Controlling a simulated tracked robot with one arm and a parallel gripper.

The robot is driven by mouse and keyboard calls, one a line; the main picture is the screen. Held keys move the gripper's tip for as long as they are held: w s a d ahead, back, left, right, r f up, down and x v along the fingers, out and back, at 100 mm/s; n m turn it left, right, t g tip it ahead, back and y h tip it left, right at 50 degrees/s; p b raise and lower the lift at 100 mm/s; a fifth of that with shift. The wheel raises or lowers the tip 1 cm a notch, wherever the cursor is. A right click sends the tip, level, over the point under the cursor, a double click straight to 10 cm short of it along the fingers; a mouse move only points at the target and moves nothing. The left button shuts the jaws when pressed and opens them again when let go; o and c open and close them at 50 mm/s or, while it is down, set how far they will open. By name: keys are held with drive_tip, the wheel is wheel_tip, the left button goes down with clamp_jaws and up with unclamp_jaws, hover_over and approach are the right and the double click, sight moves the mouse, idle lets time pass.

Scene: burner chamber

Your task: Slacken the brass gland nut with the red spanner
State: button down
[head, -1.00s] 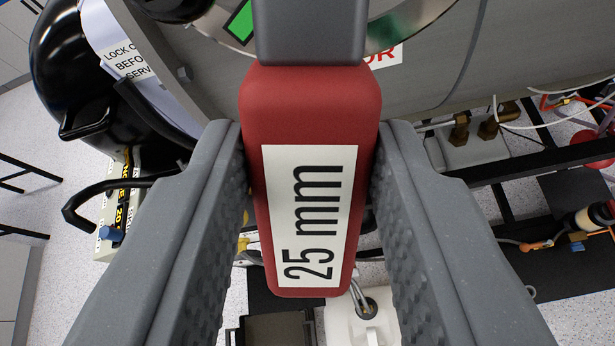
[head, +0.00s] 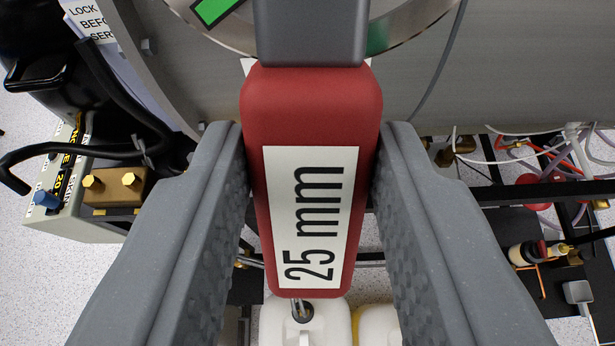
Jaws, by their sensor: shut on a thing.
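The red spanner (head: 256,110) fills the middle of the head view. Its red handle carries a white label reading "25 mm", and its grey shank runs up out of the top of the picture. The spanner's jaw end is out of view. My gripper (head: 312,215) is shut on the red handle, with one ridged grey finger on each side. Small brass fittings (head: 131,180) sit on a block at the left, and another brass fitting (head: 464,145) shows at the right. I cannot tell whether either is the gland nut.
A large grey chamber (head: 480,75) with a round metal ring spans the top. Black hoses (head: 110,95) and a pale box (head: 75,225) are at the left. Tubes, a dark rail and small parts lie at the right. White containers (head: 305,325) stand below.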

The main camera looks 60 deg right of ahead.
drive_tip(key=shift+s+d+r+n+p, duration=0.1)
drive_tip(key=shift+s+d+n+p, duration=0.15)
drive_tip(key=shift+s+n+p, duration=0.25)
drive_tip(key=shift+s+d+n+p, duration=0.2)
drive_tip(key=shift+s+n+p, duration=0.15)
drive_tip(key=shift+n+p, duration=0.2)
drive_tip(key=shift+s+d+r+n+p, duration=0.1)
drive_tip(key=shift+s+d+n+p, duration=0.15)
drive_tip(key=shift+s+n+p, duration=0.25)
drive_tip(key=shift+s+d+r+n+p, duration=0.1)
drive_tip(key=shift+s+d+n+p, duration=0.15)
drive_tip(key=shift+n+p, duration=0.45)
